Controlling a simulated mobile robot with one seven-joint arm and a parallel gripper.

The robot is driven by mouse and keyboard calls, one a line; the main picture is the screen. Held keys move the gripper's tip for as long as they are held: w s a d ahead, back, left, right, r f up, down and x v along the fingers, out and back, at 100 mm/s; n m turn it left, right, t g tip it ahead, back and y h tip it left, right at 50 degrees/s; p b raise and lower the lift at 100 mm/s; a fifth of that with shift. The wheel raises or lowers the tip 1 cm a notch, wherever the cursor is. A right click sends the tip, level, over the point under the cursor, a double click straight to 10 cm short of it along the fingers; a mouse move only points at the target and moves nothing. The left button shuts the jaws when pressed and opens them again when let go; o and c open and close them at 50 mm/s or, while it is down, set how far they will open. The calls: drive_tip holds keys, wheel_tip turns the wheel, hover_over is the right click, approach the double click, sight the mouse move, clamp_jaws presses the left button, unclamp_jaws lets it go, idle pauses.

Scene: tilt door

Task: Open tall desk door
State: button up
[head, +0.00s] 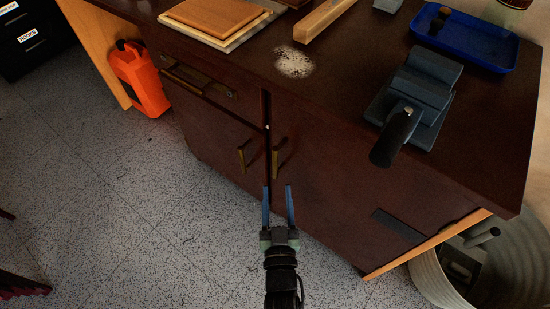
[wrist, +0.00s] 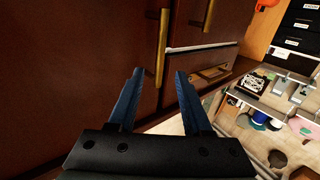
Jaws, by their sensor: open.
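The dark brown desk has a tall door (head: 340,185) on its right side, which looks shut. Its upright brass handle (head: 277,158) sits near the door's left edge. My gripper (head: 278,187) is open and empty, with blue fingers pointing at the desk front just below this handle. In the wrist view the handle (wrist: 161,50) appears between and ahead of the fingertips (wrist: 159,73); I see no contact. A smaller door (head: 220,140) to the left has its own brass handle (head: 242,156), also seen in the wrist view (wrist: 209,14).
A drawer (head: 205,85) sits above the smaller door. A vise (head: 415,95), a blue tray (head: 465,38) and boards (head: 215,15) lie on the desktop. An orange canister (head: 138,80) stands left. A bin (head: 450,275) stands right. The floor (head: 130,215) in front is clear.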

sight(275, 165)
drive_tip(key=w, duration=0.3)
drive_tip(key=w+b, duration=0.1)
drive_tip(key=w, duration=0.2)
drive_tip(key=w+b, duration=0.1)
drive_tip(key=w, duration=0.2)
drive_tip(key=shift+w+a, duration=0.2)
drive_tip(key=shift+a, duration=0.05)
drive_tip(key=shift+c, duration=0.2)
clamp_jaws()
idle(0.8)
